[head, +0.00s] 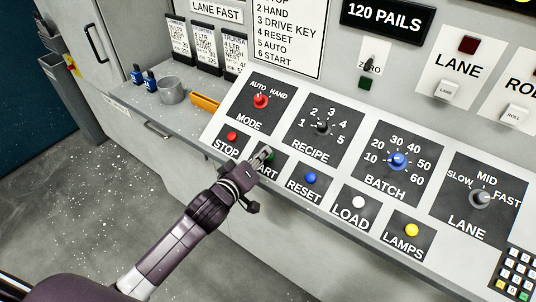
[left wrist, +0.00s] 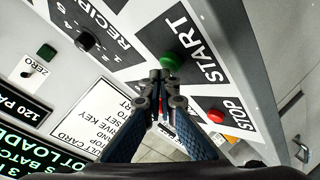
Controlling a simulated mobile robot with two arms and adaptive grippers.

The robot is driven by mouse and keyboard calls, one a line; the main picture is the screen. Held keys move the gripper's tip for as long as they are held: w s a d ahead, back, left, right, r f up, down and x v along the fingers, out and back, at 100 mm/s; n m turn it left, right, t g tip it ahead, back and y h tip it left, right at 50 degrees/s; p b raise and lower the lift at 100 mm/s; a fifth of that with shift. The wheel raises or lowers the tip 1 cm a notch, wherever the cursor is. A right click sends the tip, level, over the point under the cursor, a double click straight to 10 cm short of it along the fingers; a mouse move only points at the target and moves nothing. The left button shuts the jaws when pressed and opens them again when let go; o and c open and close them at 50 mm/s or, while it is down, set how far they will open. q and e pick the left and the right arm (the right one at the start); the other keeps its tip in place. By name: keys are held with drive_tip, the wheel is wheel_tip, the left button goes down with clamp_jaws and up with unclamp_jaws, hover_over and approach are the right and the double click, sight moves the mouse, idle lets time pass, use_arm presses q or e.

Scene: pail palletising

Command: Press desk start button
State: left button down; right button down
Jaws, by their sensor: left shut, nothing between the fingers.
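The green start button (left wrist: 172,61) sits on a black plate marked START on the sloping desk panel. In the left wrist view my left gripper (left wrist: 163,76) is shut and empty, with its fingertips right at the near edge of the button. I cannot tell whether they touch it. In the head view the left gripper (head: 262,155) covers most of the start plate (head: 272,168) and the button is largely hidden behind it. My right gripper is not in view.
The red stop button (head: 232,136) is just left of the start plate, and the blue reset button (head: 310,177) is to its right. The red mode knob (head: 261,100) and recipe knob (head: 322,126) sit above. A grey cup (head: 172,92) stands on the shelf at left.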

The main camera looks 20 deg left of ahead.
use_arm(q)
drive_tip(key=shift+w+f, duration=0.2)
drive_tip(key=shift+f, duration=0.2)
idle(0.5)
drive_tip(key=shift+r, duration=0.15)
drive_tip(key=shift+s+r+p, duration=0.4)
drive_tip(key=shift+r+p, duration=0.25)
drive_tip(key=shift+p, duration=0.1)
drive_tip(key=shift+s+a+r+p, duration=0.1)
drive_tip(key=shift+s+r+p, duration=0.05)
drive_tip(key=shift+r+p, duration=0.4)
drive_tip(key=s+r+p, duration=0.1)
drive_tip(key=p, duration=0.1)
drive_tip(key=s+r+p, duration=0.1)
drive_tip(key=r+p, duration=0.1)
drive_tip(key=shift+a+r, duration=0.1)
drive_tip(key=shift+a, duration=0.3)
